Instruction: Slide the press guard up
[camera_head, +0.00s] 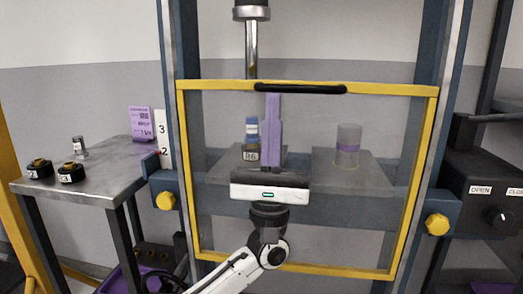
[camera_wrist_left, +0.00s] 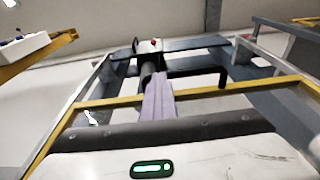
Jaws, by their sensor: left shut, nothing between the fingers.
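The press guard is a clear panel in a yellow frame (camera_head: 419,180), standing across the front of the press. Its lower edge is below the press bed. A black handle (camera_head: 315,89) runs along the guard's top rail, and it also shows in the left wrist view (camera_wrist_left: 205,75). My left gripper (camera_head: 272,97) is in front of the panel with its purple fingers pointing up. The fingers are shut and empty. Their tips appear just under the left part of the handle; I cannot tell whether they touch it. My right gripper is not in view.
The press ram (camera_head: 252,45) hangs above. A metal table (camera_head: 105,165) is at left, and a control box (camera_head: 490,190) at right.

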